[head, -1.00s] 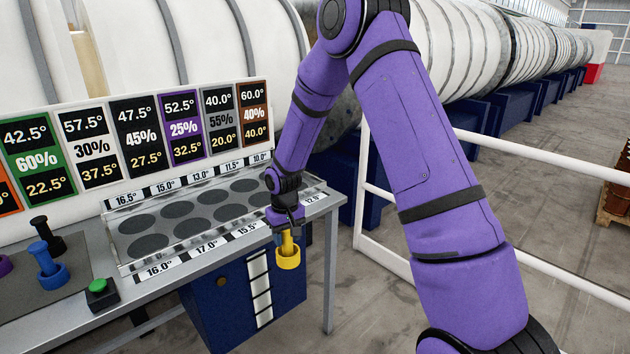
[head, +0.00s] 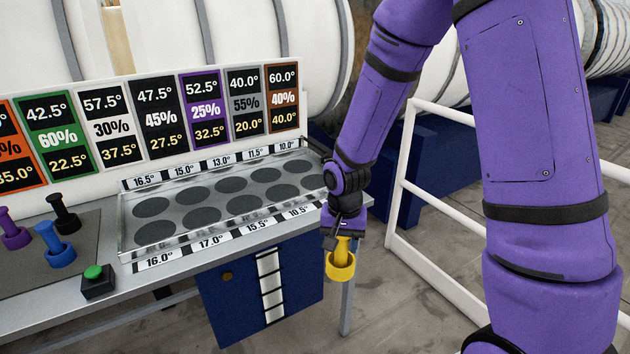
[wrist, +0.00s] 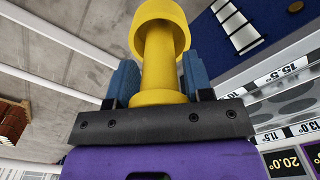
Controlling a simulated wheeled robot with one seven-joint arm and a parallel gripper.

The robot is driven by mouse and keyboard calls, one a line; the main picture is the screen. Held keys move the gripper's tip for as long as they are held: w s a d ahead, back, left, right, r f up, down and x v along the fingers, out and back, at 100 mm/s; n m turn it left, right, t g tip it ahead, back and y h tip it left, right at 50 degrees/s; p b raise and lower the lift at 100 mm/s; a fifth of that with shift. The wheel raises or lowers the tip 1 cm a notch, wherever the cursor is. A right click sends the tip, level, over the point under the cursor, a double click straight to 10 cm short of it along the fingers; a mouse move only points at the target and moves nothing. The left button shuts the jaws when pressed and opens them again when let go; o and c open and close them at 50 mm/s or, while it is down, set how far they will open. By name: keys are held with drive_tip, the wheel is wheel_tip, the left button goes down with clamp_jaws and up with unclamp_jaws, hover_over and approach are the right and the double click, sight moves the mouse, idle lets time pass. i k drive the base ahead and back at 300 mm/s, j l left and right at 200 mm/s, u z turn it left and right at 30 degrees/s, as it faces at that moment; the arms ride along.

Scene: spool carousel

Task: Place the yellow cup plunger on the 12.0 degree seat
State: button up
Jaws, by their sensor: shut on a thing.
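The yellow cup plunger (head: 341,268) hangs with its cup down from my gripper (head: 341,238), just off the front right corner of the seat tray. In the wrist view the plunger (wrist: 160,60) has its stem between the two blue fingers, and my gripper (wrist: 160,85) is shut on it. The tray (head: 127,243) holds two rows of dark round seats (head: 205,216), which look empty. The front labels read 16.0°, 17.0°, 15.5° and 10.5° from the left. No 12.0° label shows now; my gripper and arm cover the front row's right end.
Blue (head: 57,250), black (head: 65,222) and purple (head: 14,237) plungers stand on a mat at the left. A green button box (head: 98,281) sits at the table's front edge. A white railing (head: 440,205) stands right of the table. A panel of signs (head: 155,115) stands behind the tray.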

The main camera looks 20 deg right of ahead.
sight(317, 182)
drive_tip(key=i, duration=1.4)
